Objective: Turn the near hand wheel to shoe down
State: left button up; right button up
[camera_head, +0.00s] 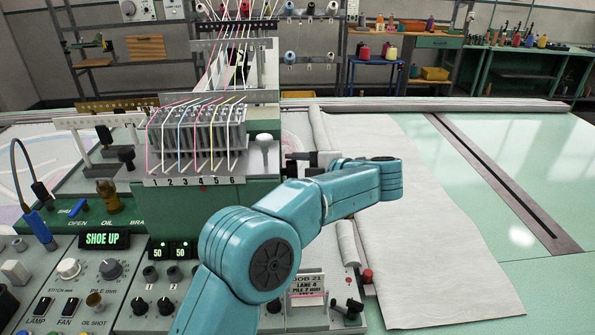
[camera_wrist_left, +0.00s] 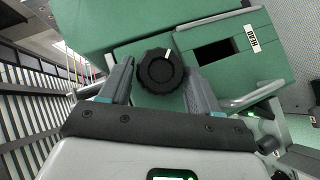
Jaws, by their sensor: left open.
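The hand wheel (camera_wrist_left: 158,72) is a black ribbed knob with a white pointer mark near its upper right, on a green housing in the left wrist view. My left gripper (camera_wrist_left: 160,80) is open, with one finger on each side of the wheel; I cannot tell whether either touches it. In the head view my teal left arm reaches across the console, and its gripper (camera_head: 299,161) points left toward the machine's side. The wheel is not clearly visible there. The green display (camera_head: 101,240) reads SHOE UP. My right gripper is not in view.
The green tufting head (camera_head: 180,205) carries coloured yarns and numbers 1 to 6. A control panel with knobs (camera_head: 68,268) lies at the front left. Pale cloth (camera_head: 430,230) covers the table to the right. A green box (camera_wrist_left: 225,55) with a dark opening is beside the wheel.

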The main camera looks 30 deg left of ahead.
pick_arm(q)
jog(key=c, duration=0.8)
jog(key=shift+f+n+y+b, duration=0.3)
jog(key=shift+f+b, duration=0.05)
jog(key=shift+b, duration=0.85)
jog(key=shift+r, duration=0.3)
jog(key=o, duration=0.8)
jog(key=shift+d, duration=0.1)
jog(key=v, duration=1.6)
jog(key=shift+s+d+f, duration=0.15)
jog(key=shift+s+f, duration=0.05)
jog(key=shift+s, duration=0.1)
